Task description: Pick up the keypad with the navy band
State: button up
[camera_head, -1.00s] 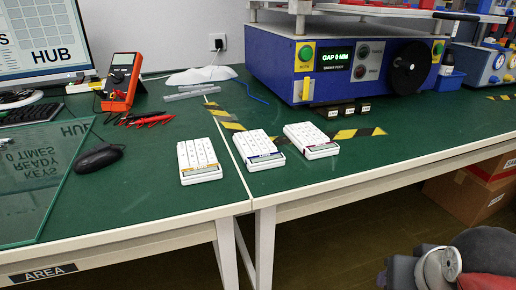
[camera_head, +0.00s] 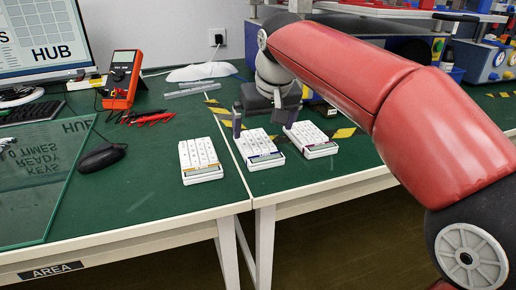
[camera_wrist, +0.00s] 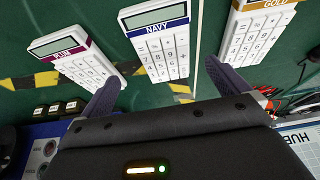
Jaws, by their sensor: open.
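The navy-band keypad (camera_head: 260,152) is white and lies flat on the green table, the middle one of three. In the wrist view the navy-band keypad (camera_wrist: 160,52) reads NAVY on its band and lies between and beyond the two fingers. My gripper (camera_head: 264,122) is open and empty, over the far end of this keypad; its fingers also show in the wrist view (camera_wrist: 163,72). No contact is visible. The gold-band keypad (camera_head: 200,160) lies to the left in the head view, and the plum-band keypad (camera_head: 311,140) to the right.
The neighbouring keypads lie close on both sides. A black mouse (camera_head: 102,157), a glass pane (camera_head: 40,190) and an orange multimeter (camera_head: 122,80) are to the left. Black-and-yellow tape strips mark the green table (camera_head: 140,195). Its front edge is close to the keypads.

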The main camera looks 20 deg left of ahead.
aim_at(257, 145)
jog(key=x, duration=0.6)
jog(key=shift+s+a, duration=0.15)
jog(key=shift+a, duration=0.2)
jog(key=shift+c, duration=0.4)
jog(key=c, duration=1)
